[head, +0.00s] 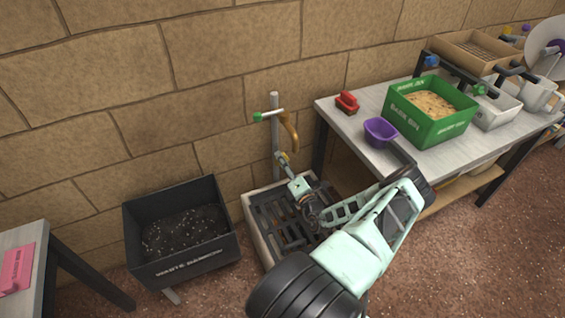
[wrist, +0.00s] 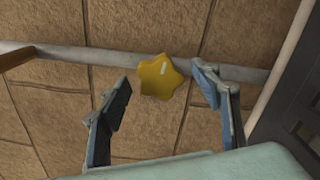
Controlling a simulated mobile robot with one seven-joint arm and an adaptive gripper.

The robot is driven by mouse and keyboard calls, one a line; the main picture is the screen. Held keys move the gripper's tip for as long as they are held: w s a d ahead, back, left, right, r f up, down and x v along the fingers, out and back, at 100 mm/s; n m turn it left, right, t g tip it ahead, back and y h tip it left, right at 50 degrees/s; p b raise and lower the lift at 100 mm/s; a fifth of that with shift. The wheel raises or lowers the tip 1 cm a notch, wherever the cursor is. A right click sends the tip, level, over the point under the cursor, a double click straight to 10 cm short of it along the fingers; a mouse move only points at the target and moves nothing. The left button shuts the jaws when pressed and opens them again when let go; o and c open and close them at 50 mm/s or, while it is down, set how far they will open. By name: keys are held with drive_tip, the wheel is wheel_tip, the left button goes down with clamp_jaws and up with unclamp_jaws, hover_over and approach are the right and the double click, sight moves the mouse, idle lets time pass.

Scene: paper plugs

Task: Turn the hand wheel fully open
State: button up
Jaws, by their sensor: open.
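The hand wheel (wrist: 160,76) is a yellow, star-shaped knob with a pale mark on its face. It sits on a grey pipe (wrist: 95,56) that runs across the wrist view and stands upright against the wall in the head view. My gripper (wrist: 163,80) is open, with one finger on each side of the wheel. The fingers appear apart from the wheel, which lies beyond or between the tips; the exact depth is unclear. In the head view my gripper (head: 284,162) is at the pipe, low down, and largely covers the wheel.
Above the wheel, the pipe carries a brass spout (head: 291,130) and a green-ended lever (head: 268,114). A grated basin (head: 258,228) stands below. A black waste bin (head: 138,238) is left; a workbench (head: 345,125) with a green bin (head: 440,128) and purple bowl (head: 381,130) is right.

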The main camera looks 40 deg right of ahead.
drive_tip(key=shift+p+v, duration=0.6)
drive_tip(key=shift+v, duration=1.3)
drive_tip(key=p+v, duration=0.1)
drive_tip(key=v, duration=0.3)
